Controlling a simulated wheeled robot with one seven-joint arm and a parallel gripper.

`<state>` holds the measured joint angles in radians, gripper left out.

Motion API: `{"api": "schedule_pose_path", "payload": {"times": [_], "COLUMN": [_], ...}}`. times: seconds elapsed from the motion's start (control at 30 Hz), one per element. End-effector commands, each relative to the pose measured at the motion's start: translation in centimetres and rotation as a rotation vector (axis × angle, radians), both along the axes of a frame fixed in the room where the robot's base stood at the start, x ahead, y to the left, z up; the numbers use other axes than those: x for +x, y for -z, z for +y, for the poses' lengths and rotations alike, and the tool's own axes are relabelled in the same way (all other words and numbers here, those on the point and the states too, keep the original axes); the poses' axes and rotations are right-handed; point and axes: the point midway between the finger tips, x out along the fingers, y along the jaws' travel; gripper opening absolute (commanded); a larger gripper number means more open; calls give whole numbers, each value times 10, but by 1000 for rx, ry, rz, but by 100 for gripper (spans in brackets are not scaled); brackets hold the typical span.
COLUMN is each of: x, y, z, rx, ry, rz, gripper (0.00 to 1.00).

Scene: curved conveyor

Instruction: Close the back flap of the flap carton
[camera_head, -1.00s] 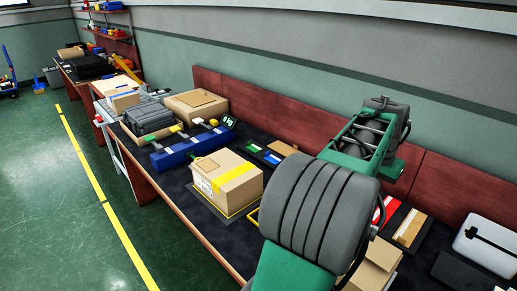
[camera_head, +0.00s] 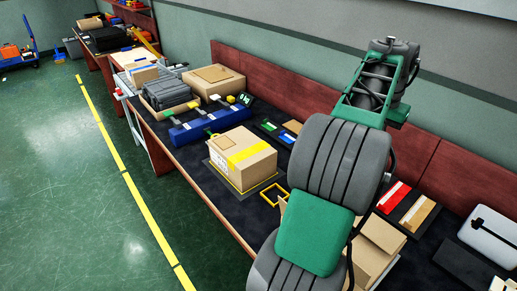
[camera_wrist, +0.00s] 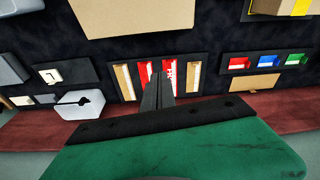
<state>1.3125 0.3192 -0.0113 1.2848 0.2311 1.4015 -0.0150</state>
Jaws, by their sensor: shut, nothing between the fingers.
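A brown cardboard carton (camera_head: 378,243), which looks like the flap carton, stands on the dark bench at the lower right of the head view. My arm hides much of it, so I cannot tell how its flaps stand there. In the wrist view a plain cardboard panel (camera_wrist: 135,18) shows at the top edge, cut off by the frame. My gripper (camera_wrist: 162,78) points over the bench with its dark fingers together and empty, apart from the panel. In the head view the fingers are hidden.
A taped carton (camera_head: 243,160) sits left of my arm, near a blue rack (camera_head: 208,125). Trays with red and tan pieces (camera_head: 405,205) lie by the red back board (camera_head: 300,85). A white case (camera_head: 490,242) is at the far right.

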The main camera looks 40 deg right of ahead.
Motion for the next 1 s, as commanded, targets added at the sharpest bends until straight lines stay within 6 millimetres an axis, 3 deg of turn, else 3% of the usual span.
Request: {"api": "schedule_pose_path", "payload": {"times": [0.5, 1.0], "x": [98, 169], "y": [-3, 3], "z": [73, 164], "rx": [-28, -55], "ry": [-267, -533], "rz": [5, -1], "gripper": [0, 0]}}
